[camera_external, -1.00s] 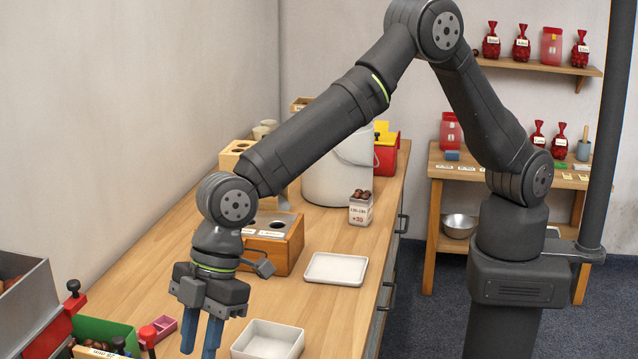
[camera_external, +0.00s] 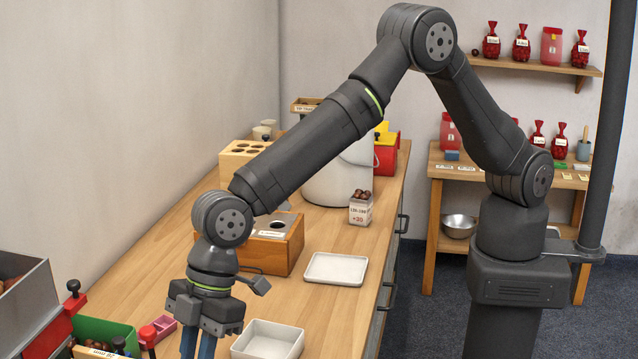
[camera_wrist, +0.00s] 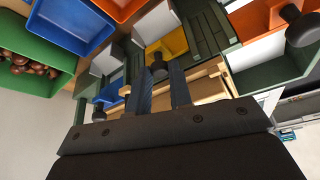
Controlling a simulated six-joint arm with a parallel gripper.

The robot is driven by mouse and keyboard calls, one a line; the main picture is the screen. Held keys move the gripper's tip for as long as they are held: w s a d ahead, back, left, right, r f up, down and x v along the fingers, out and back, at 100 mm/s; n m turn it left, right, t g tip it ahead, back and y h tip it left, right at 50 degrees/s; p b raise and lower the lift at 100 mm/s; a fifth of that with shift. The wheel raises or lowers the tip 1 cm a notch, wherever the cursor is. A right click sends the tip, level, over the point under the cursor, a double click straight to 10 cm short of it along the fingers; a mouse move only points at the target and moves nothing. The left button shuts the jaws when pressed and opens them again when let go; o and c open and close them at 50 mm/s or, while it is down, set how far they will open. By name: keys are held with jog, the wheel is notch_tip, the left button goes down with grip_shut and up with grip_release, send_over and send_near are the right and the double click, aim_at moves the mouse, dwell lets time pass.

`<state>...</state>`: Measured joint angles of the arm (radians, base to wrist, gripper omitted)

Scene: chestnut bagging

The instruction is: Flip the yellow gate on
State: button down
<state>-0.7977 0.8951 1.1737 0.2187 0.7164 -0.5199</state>
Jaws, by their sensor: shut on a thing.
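The yellow gate (camera_wrist: 172,44) shows near the top middle of the wrist view as a yellow panel among dark green frames. A round black knob (camera_wrist: 157,60) stands in front of it. My gripper (camera_wrist: 161,70) has its two blue fingers on either side of this knob and is shut on it. In the external view my gripper (camera_external: 198,350) points down at the bottom left. Its fingertips run out of that picture, so the knob and gate are hidden there.
In the wrist view, a green bin (camera_wrist: 70,60) with chestnuts, a blue bin (camera_wrist: 60,39) and another black knob (camera_wrist: 303,32) are nearby. In the external view, a white tray (camera_external: 268,340) stands close right of my gripper; a wooden block (camera_external: 280,256) stands behind.

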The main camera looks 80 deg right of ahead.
jog(key=shift+r, duration=1.65)
jog(key=c, duration=1.6)
grip_release()
jog(key=shift+o, duration=0.2)
jog(key=v, duration=1.7)
jog(key=shift+r, duration=0.2)
jog(key=shift+f, duration=0.1)
jog(key=x, duration=1.7)
jog(key=shift+f, duration=0.4)
jog(key=shift+o, duration=0.2)
